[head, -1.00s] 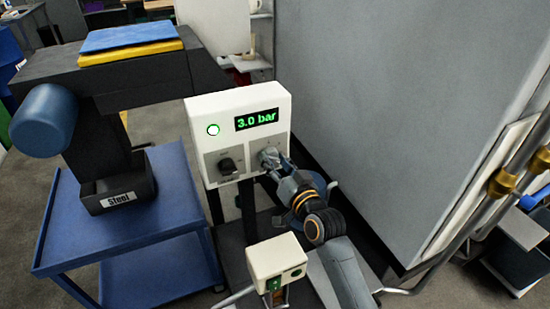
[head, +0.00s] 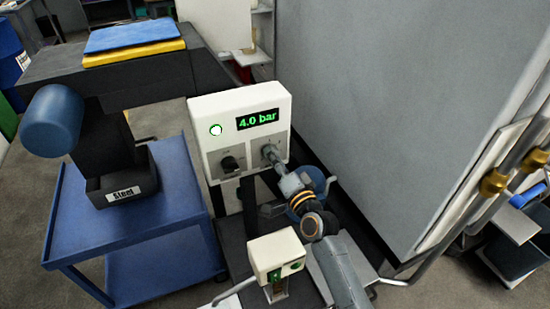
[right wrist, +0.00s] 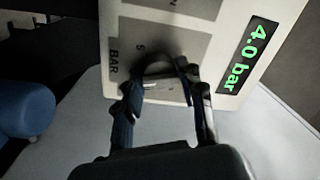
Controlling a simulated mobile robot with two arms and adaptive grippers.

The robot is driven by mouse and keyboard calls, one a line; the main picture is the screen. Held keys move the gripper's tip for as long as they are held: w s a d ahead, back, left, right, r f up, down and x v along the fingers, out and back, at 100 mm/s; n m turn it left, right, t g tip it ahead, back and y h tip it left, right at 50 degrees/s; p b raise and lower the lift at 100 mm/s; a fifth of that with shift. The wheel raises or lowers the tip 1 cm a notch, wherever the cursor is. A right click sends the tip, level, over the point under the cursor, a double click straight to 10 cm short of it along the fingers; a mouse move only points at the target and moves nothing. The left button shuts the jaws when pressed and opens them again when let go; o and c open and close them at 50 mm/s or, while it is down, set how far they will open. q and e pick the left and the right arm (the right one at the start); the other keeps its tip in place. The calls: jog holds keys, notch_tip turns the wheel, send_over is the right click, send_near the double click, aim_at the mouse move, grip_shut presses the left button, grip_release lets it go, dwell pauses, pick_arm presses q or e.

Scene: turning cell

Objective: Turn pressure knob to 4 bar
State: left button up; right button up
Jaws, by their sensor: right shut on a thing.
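The white control box (head: 205,110) has a green display (head: 257,120) reading 4.0 bar, also legible in the right wrist view (right wrist: 246,55). My right gripper (head: 269,153) is at the right-hand knob on the box's front and hides most of it in the head view. In the right wrist view the gripper's two fingers (right wrist: 166,82) are on either side of the dark knob (right wrist: 155,64), shut on it, beside the BAR lettering. My left gripper is not in view.
A second black knob (head: 229,164) sits left of the gripped one, below a lit white-green button (head: 215,130). A small white box (head: 278,252) with a green switch stands in front. A blue cart (head: 150,228) is left; a large grey panel (head: 390,100) is right.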

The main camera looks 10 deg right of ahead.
dwell(0.3)
jog(key=o, duration=1.1)
jog(key=shift+o, duration=0.2)
jog(key=v, duration=1.2)
